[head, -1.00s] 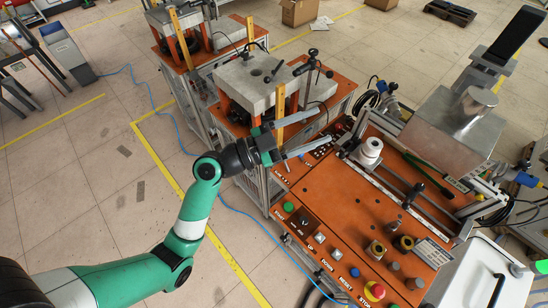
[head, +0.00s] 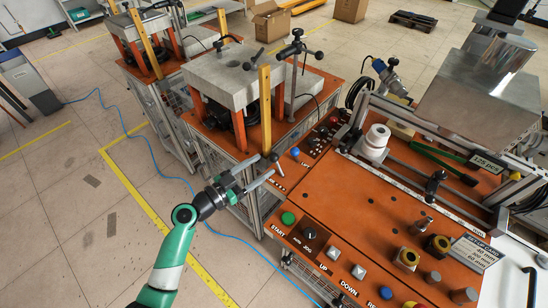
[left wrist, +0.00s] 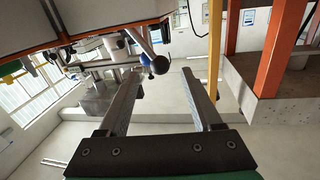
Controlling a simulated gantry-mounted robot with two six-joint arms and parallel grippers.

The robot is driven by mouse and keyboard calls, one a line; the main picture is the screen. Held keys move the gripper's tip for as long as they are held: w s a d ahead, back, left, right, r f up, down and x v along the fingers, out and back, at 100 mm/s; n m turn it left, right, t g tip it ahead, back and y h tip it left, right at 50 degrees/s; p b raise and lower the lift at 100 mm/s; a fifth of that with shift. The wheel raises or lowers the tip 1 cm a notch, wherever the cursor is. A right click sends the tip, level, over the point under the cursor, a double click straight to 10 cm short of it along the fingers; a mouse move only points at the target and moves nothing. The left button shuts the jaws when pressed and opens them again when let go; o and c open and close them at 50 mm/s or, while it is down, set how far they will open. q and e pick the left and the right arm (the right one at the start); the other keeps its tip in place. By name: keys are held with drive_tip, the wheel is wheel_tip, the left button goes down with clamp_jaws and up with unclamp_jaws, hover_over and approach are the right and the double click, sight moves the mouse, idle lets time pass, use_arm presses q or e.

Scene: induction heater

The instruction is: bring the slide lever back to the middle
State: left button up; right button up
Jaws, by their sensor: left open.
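The slide lever appears to be the short metal rod with a black ball knob (head: 275,158) at the left edge of the orange panel in the head view. The left wrist view shows a ball knob (left wrist: 160,64) on a metal rod, tilted toward the upper left. My left gripper (head: 262,166) is open beside the panel's left edge, with its fingers pointing toward the knob. In the left wrist view the knob appears between the fingertips (left wrist: 160,74), with no visible contact. I cannot tell whether it is between them or beyond them. My right gripper is not in view.
The orange panel (head: 345,215) carries a green start button (head: 288,218), a black switch and several other buttons. A white cylinder (head: 376,140) stands further back. A machine with a grey block (head: 235,80) and orange posts stands behind.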

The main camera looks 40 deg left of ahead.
sight(274, 157)
use_arm(q)
drive_tip(key=w, duration=0.5)
drive_tip(key=shift+w+d, duration=0.2)
drive_tip(key=shift+w, duration=0.2)
clamp_jaws()
idle(1.0)
